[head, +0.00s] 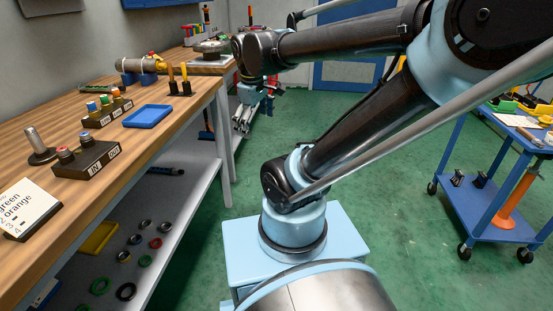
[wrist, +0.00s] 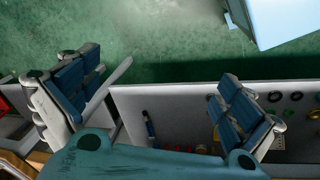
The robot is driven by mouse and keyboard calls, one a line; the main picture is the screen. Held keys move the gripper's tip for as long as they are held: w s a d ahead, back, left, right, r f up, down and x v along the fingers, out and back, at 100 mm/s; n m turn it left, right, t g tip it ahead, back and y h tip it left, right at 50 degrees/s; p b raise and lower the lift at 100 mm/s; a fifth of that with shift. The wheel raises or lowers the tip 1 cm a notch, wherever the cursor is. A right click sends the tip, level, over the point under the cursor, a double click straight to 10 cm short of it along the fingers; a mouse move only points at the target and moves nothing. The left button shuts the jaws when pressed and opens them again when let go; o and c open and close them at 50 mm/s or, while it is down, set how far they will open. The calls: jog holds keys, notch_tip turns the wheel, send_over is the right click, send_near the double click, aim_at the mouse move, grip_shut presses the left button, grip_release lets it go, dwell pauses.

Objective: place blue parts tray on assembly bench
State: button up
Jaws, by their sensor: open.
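The blue parts tray (head: 147,116) lies flat on the wooden assembly bench (head: 120,160), close to its front edge, and looks empty. My gripper (head: 246,117) hangs in the air beyond the bench's front edge, to the right of the tray and apart from it. In the wrist view the two blue-padded fingers of my gripper (wrist: 155,100) are spread wide with nothing between them. The tray cannot be made out in the wrist view.
The lower shelf (head: 175,205) holds several rings and a yellow tray (head: 99,238). A blue cart (head: 490,205) stands right.

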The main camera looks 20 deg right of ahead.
jog(key=s+d+f+m, duration=0.5)
jog(key=s+f+m, duration=0.3)
jog(key=f, duration=0.1)
jog(key=shift+f+m+y, duration=0.2)
jog(key=shift+m+y, duration=0.1)
jog(key=shift+m, duration=0.1)
jog(key=shift+w, duration=0.1)
